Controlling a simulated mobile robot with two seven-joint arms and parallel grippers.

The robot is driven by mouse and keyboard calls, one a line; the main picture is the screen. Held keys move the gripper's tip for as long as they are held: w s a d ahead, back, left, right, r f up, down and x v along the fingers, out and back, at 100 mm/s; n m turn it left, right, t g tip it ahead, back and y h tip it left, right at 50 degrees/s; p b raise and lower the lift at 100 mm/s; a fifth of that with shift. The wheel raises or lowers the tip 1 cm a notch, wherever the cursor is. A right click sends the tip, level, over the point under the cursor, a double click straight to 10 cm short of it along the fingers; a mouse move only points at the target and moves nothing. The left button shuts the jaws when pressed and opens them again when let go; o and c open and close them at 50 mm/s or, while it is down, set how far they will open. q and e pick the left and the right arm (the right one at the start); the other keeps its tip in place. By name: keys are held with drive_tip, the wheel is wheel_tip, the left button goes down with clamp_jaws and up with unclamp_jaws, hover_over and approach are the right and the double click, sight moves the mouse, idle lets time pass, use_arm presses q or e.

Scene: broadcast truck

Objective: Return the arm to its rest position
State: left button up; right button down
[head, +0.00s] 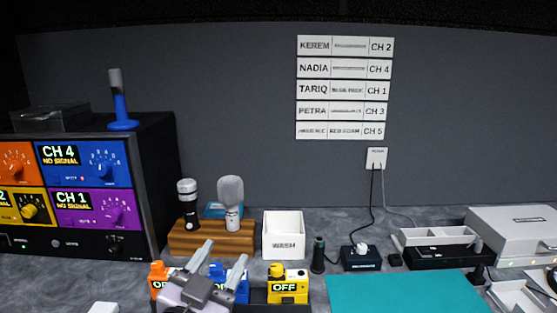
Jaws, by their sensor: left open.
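My left gripper (222,265) shows at the bottom, left of centre. Its two grey fingers are spread apart with nothing between them. It is in front of a row of small transmitter packs: an orange one (158,273), a blue one (241,291) and a yellow one (288,285). The yellow one reads OFF. The gripper hides parts of the orange and blue packs, and I cannot tell whether it touches them. My right gripper is not in view.
A receiver rack (150,150) with coloured channel panels stands at the left. A wooden block (212,242) holds microphones behind the packs. A white bin (283,243) is beside it. A teal mat (405,293) lies front right. A white case (510,225) stands at the far right.

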use_arm(q)
drive_tip(key=s+a+f+n+g+y, duration=0.35)
drive_tip(key=a+f, duration=0.25)
drive_tip(key=f, duration=0.4)
drive_tip(key=s+a+f+g+y, duration=0.1)
drive_tip(key=s+a+f+g, duration=0.45)
drive_tip(key=s, duration=0.55)
drive_tip(key=s+a+f+g+y, duration=0.1)
drive_tip(key=s+a+f+g, duration=0.2)
drive_tip(key=s+f+g, duration=0.5)
drive_tip(key=w+d+f+t+h+b, duration=0.2)
drive_tip(key=f+t, duration=0.7)
drive_tip(key=f, duration=0.5)
drive_tip(key=shift+w+d+b, duration=0.65)
drive_tip(key=shift+d+b, duration=0.05)
